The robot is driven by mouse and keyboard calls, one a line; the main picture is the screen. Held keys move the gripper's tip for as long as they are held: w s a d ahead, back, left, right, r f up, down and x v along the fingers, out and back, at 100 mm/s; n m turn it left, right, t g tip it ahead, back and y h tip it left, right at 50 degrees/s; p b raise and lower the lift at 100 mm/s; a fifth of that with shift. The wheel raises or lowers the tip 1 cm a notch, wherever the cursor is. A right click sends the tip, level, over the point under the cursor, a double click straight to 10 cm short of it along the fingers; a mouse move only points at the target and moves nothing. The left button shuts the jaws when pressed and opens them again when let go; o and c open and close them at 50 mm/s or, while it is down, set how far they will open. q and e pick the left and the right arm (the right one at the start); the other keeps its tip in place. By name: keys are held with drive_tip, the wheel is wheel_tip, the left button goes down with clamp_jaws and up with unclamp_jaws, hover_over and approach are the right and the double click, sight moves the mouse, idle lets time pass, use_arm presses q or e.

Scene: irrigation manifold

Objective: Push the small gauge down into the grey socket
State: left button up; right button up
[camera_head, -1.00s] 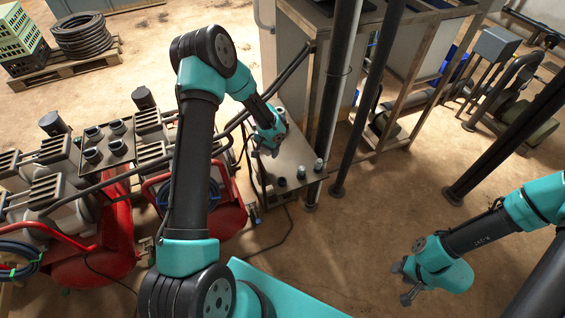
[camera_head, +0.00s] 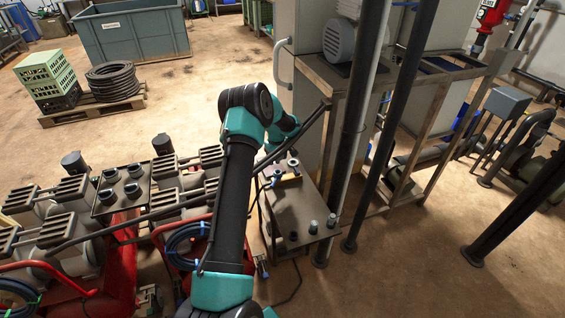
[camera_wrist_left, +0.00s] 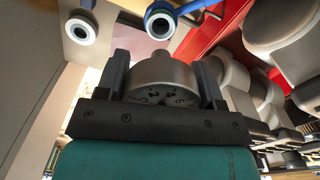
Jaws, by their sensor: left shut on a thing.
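My left gripper (camera_wrist_left: 164,66) is shut on the small gauge (camera_wrist_left: 162,82), a round grey body with a numbered dial, in the left wrist view. The gauge's short stem points away from the wrist. Beyond it is a blue fitting with a white-rimmed opening (camera_wrist_left: 160,24). A grey socket with a white rim (camera_wrist_left: 81,31) is to the left, apart from the gauge. In the head view, white-rimmed fittings (camera_head: 293,163) stand at the far end of the small metal bench (camera_head: 305,203). The gripper and gauge are too small and covered to make out there. My right gripper is out of view.
Several dark cups (camera_head: 313,227) stand at the bench's near end. Upright dark pipes (camera_head: 352,150) and a metal frame rise right of the bench. Red machinery (camera_head: 120,265) with a blue hose stands to the left.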

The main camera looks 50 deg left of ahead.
sight(277, 171)
use_arm(q)
drive_tip(key=shift+f, duration=0.1)
drive_tip(key=shift+f, duration=1.65)
drive_tip(key=shift+f, duration=2.5)
idle(2.8)
drive_tip(key=o, duration=1.2)
drive_tip(key=shift+c, duration=0.2)
